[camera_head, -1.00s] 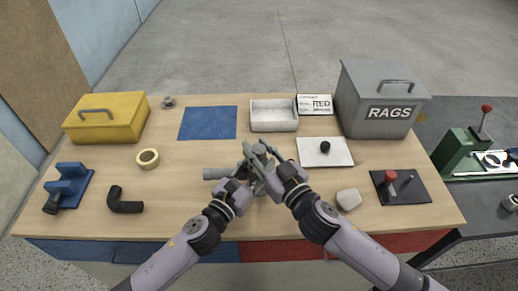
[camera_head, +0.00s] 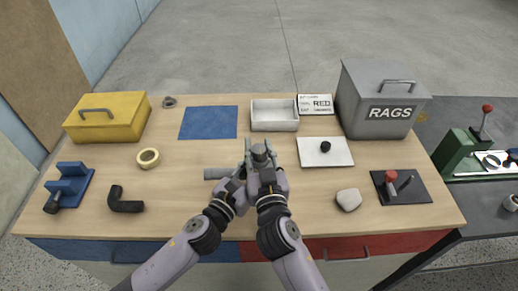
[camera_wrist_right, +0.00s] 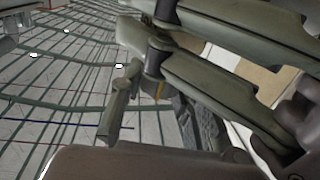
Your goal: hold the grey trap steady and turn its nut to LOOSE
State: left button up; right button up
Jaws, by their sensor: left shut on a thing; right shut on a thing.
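The grey trap (camera_head: 214,173) is at the middle of the workbench, its pipe pointing left. Its upper part with the nut is mostly hidden by my grippers. My left gripper (camera_head: 243,170) comes in from the left, low, and is shut on the trap's body. My right gripper (camera_head: 260,157) is above it at the top of the trap, shut on what appears to be the nut. The right wrist view shows the right gripper's dark fingers (camera_wrist_right: 185,90) close up; the gripped part is not clear there. I cannot read any LOOSE mark.
A blue mat (camera_head: 208,123), white tray (camera_head: 274,118) and RED card (camera_head: 316,104) lie behind. A white board (camera_head: 325,153), pale stone-like lump (camera_head: 349,200) and black lever plate (camera_head: 412,190) are right. A tape ring (camera_head: 147,159) and black elbow (camera_head: 124,202) are left.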

jog(key=shift+d+r, duration=0.1)
jog(key=shift+r, duration=0.05)
jog(key=o, duration=1.2)
jog(key=shift+s, duration=0.1)
jog(key=s, duration=0.4)
jog(key=s+d, duration=0.1)
jog(key=s, duration=0.6)
jog(key=shift+s+d, duration=0.25)
jog(key=shift+s, duration=0.15)
